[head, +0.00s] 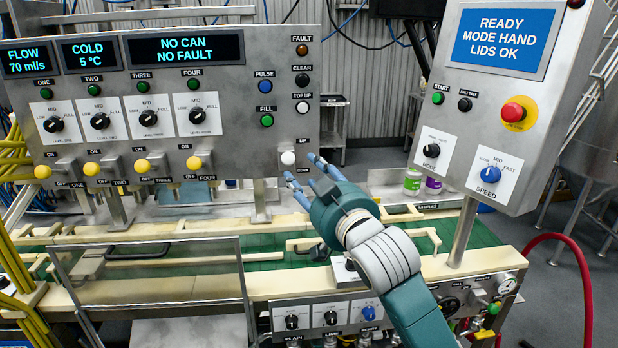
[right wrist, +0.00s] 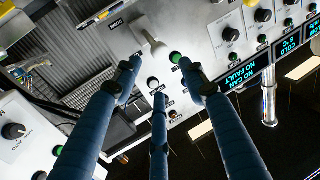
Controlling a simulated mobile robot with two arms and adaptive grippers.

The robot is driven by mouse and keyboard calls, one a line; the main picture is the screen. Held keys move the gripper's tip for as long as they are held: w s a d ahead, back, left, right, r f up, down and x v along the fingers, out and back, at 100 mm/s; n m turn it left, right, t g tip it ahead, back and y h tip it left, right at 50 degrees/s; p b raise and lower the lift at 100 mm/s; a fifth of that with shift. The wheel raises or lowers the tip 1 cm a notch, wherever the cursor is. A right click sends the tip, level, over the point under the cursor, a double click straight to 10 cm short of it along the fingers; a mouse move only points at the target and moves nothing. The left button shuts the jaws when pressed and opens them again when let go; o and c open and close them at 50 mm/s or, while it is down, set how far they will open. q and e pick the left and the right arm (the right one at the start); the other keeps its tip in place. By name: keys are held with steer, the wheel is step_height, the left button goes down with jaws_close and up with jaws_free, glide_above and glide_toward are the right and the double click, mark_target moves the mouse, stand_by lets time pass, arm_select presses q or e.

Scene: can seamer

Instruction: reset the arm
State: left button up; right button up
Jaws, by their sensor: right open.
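My right gripper (head: 299,168) comes in from the lower right in the head view. Its fingers are spread apart and empty, with the tips close to the white UP switch knob (head: 288,158) at the lower right of the filler panel (head: 225,85). I cannot tell whether a fingertip touches the panel. In the right wrist view the open fingers (right wrist: 159,72) point at the panel, and the white switch lever (right wrist: 153,42) stands beyond the tips with nothing gripped. The green FILL button (head: 267,120) is above the knob. My left gripper is not in view.
The seamer panel (head: 508,90) with its red stop button (head: 519,113) stands at the right. Below is a green conveyor bed (head: 190,258) with pale rails. Cans (head: 412,182) stand behind my arm. A red hose (head: 588,285) curves on the floor at right.

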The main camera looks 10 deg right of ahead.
steer(key=shift+s+d, duration=0.1)
steer(key=shift+s, duration=0.2)
steer(key=shift+f, duration=0.1)
